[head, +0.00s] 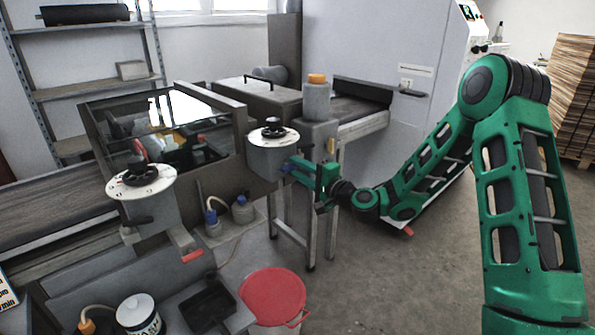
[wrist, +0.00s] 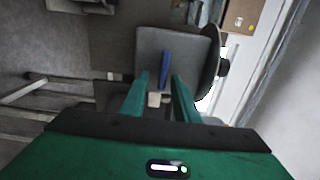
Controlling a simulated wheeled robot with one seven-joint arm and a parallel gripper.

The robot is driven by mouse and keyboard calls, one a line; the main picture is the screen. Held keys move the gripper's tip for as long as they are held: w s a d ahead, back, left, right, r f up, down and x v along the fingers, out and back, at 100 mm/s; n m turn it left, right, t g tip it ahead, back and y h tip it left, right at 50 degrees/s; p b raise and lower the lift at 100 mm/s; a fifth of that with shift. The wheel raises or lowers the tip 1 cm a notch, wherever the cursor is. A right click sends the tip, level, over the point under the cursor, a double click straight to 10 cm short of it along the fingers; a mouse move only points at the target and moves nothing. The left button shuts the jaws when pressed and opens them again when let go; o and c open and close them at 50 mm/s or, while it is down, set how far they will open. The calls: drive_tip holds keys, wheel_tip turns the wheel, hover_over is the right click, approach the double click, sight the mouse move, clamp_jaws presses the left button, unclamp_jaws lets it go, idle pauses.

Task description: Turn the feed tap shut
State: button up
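A blue tap lever (wrist: 165,66) sticks out from a grey box (wrist: 190,50) in the wrist view. In the head view this grey box (head: 272,158) has a round white dial with a black knob on top, and the lever (head: 286,167) shows at its lower right. My green gripper (head: 297,170) is beside the box. In the wrist view my gripper (wrist: 161,78) is open, with the lever at the gap between its fingertips. Contact cannot be told. A second dial box (head: 150,208) at the left carries a red-ended lever (head: 192,255).
A red-lidded bucket (head: 272,294), a white jar (head: 138,313) and a black tray (head: 208,305) stand at the front. A grey container with an orange cap (head: 316,95) is behind the gripper. Floor (head: 390,270) right of the stand is clear.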

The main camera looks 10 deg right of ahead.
drive_tip(key=shift+s, duration=0.1)
drive_tip(key=v, duration=1)
drive_tip(key=shift+s+d, duration=0.15)
drive_tip(key=shift+d, duration=0.1)
drive_tip(key=shift+a, duration=0.1)
drive_tip(key=s+d+f+n+g+h, duration=0.2)
drive_tip(key=s+f+n+g, duration=0.15)
drive_tip(key=s+n, duration=0.2)
drive_tip(key=s+d+f+n+g+h, duration=0.25)
drive_tip(key=s+n+g, duration=0.2)
drive_tip(key=s, duration=0.25)
drive_tip(key=s+d+r+m+g+h, duration=0.2)
drive_tip(key=s+d+r+g+h, duration=0.1)
drive_tip(key=s+d, duration=0.8)
drive_tip(key=s+d+r+m+g+h, duration=0.3)
drive_tip(key=s+d, duration=0.7)
drive_tip(key=s, duration=0.8)
drive_tip(key=shift+d+r+g, duration=0.3)
drive_tip(key=shift+d+r, duration=0.05)
